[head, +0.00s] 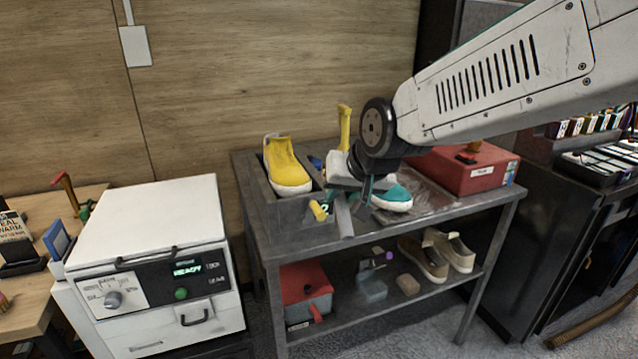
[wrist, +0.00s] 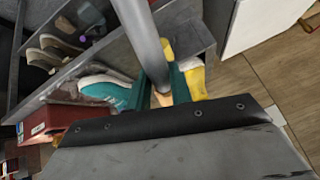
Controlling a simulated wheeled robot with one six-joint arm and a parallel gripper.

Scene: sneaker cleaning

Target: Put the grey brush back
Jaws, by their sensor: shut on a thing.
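My gripper (head: 358,192) is over the top of the grey metal cart (head: 250,185), between the yellow sneaker (head: 287,168) and the teal shoe (head: 392,197). Its teal fingers are shut on the grey brush (head: 343,215), whose grey end points down near the cart's front edge. In the wrist view the brush's thick grey handle (wrist: 142,38) runs between the fingers (wrist: 162,88). The brush's bristles are hidden or cannot be made out. The teal shoe also shows in the wrist view (wrist: 108,91).
A yellow-handled tool (head: 344,127) stands upright behind my gripper, and another yellow handle (head: 318,211) lies at the front edge. A red box (head: 466,172) is at the cart's right. The lower shelf holds beige shoes (head: 450,248) and a red container (head: 305,290). A white machine (head: 150,220) stands left.

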